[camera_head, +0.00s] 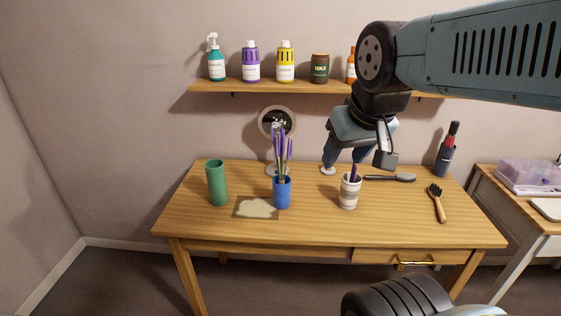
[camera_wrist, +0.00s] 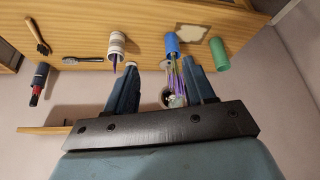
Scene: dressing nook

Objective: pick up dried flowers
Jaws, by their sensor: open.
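The dried flowers (camera_head: 282,150) are purple-tipped stems standing upright in a blue vase (camera_head: 282,196) on the wooden table. In the wrist view the flowers (camera_wrist: 176,80) lie beside and partly behind the right finger, and the blue vase (camera_wrist: 170,45) is beyond the fingertips. My gripper (camera_head: 352,160) is open and empty, above the table and to the right of the flowers in the head view. In the wrist view my gripper (camera_wrist: 161,65) has clear space between its fingers. It appears apart from the flowers.
A green cylinder (camera_head: 217,184) stands left of the vase, and a striped cup (camera_head: 349,193) with a purple item stands right. A round mirror (camera_head: 264,123) is behind the flowers. Brushes (camera_head: 437,204) lie at the right. A wall shelf (camera_head: 300,87) holds several bottles above.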

